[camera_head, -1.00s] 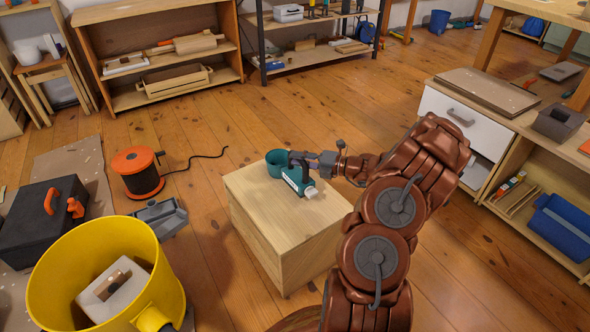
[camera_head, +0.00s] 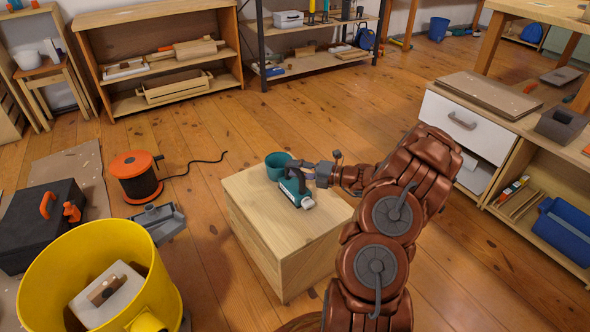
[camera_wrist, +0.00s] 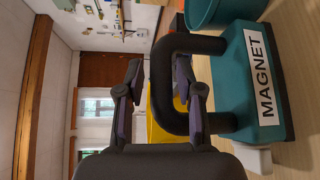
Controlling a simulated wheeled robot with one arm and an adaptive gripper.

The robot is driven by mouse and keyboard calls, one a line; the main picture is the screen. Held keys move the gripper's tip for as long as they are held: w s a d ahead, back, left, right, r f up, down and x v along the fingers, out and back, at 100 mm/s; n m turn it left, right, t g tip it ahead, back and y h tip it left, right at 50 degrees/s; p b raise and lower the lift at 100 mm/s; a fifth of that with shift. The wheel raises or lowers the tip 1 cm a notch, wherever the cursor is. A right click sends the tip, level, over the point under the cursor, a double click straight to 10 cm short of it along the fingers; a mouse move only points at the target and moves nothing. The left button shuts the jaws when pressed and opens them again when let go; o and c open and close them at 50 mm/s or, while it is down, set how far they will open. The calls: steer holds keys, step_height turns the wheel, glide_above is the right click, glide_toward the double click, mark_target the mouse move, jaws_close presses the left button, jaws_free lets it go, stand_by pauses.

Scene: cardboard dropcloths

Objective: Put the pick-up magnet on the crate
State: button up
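The pick-up magnet (camera_head: 298,194) is a teal block with a black loop handle. It stands on top of the pale wooden crate (camera_head: 250,238), beside a teal cup. In the wrist view its body (camera_wrist: 253,85), labelled MAGNET, is at the right, with the handle (camera_wrist: 161,90) reaching left. My gripper (camera_head: 312,171) is at the handle. In the wrist view the fingers (camera_wrist: 158,80) are apart, one either side of the handle's bar. Gaps show, and I see no firm grip. Contact under the magnet is hard to make out.
The teal cup (camera_head: 278,163) stands on the crate's far edge, close to the magnet. A yellow bucket (camera_head: 150,285), an orange cable reel (camera_head: 137,178) and a black toolbox (camera_head: 35,235) are on the floor at left. A workbench (camera_head: 530,130) stands at right. The crate's front top is clear.

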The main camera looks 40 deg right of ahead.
steer(key=shift+o, duration=0.6)
